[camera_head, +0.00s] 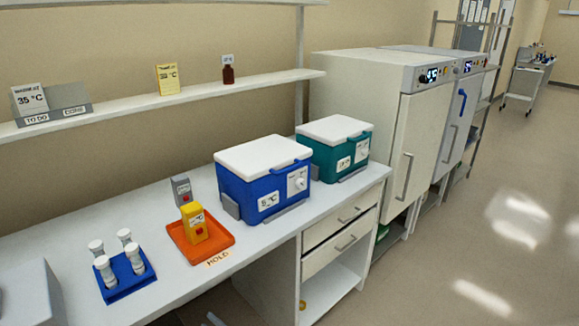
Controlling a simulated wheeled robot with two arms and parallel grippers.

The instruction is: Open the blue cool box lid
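The blue cool box (240,195) stands on the white bench, left of a green cool box. Its white lid (262,157) lies flat on top and looks closed. A blue handle (290,166) runs along the front upper edge near the lid. The front carries a temperature label (268,201) and a white panel with a round dial (299,182). Neither of my grippers can be made out in this view.
The green cool box (326,160), also lidded, stands close on the right. An orange tray (222,244) with a yellow device (194,223) lies to the left, near a grey device (181,190). A blue rack (121,287) holds several white-capped vials. A shelf (200,100) runs above the bench.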

